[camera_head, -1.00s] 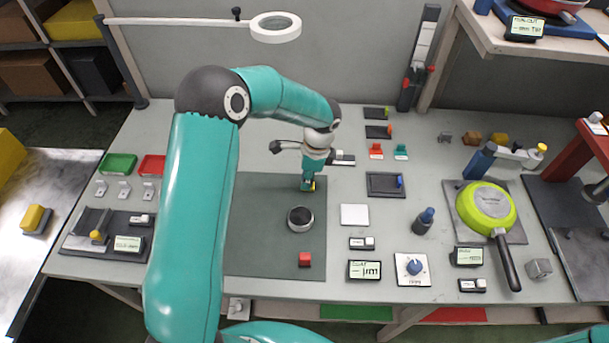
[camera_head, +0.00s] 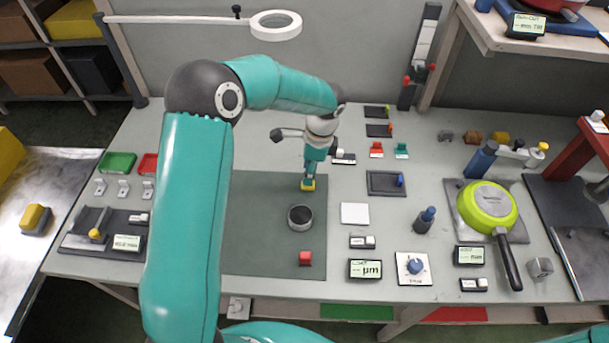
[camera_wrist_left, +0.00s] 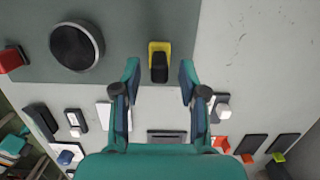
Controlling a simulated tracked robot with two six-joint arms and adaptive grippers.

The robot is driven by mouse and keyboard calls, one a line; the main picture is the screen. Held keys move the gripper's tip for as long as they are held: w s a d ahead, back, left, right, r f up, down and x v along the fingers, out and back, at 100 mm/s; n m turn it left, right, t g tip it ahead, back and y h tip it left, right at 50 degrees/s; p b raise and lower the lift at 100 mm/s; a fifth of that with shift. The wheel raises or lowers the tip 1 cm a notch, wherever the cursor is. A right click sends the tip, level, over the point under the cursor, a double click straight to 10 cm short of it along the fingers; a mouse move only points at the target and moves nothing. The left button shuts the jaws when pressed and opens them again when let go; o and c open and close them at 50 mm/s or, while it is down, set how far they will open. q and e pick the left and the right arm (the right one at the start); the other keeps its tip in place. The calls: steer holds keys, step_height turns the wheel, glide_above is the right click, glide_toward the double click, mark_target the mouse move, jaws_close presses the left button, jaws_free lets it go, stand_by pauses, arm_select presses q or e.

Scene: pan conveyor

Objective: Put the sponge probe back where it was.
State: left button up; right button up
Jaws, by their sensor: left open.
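The sponge probe, which I take to be the small yellow block with a dark top (camera_head: 308,186), stands on the dark green mat (camera_head: 262,195) near its far right corner. It also shows in the left wrist view (camera_wrist_left: 159,64), just beyond and between the fingertips. My left gripper (camera_head: 310,175) points down close above it. Its two fingers are spread apart, with nothing held between them. My right gripper is not in view.
A round black part with a silver rim (camera_head: 300,217) and a red block (camera_head: 305,258) are also on the mat. A white square (camera_head: 354,213) and a tray (camera_head: 386,183) lie to the right. A green pan (camera_head: 487,208) stands further right.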

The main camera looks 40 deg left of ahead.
mark_target(314, 184)
arm_select(q)
step_height(314, 184, up, 9)
steer(key=d, duration=0.1)
steer(key=shift+w+d+b, duration=0.15)
steer(key=shift+w+b, duration=0.2)
steer(key=shift+b, duration=0.1)
steer(key=shift+f, duration=0.15)
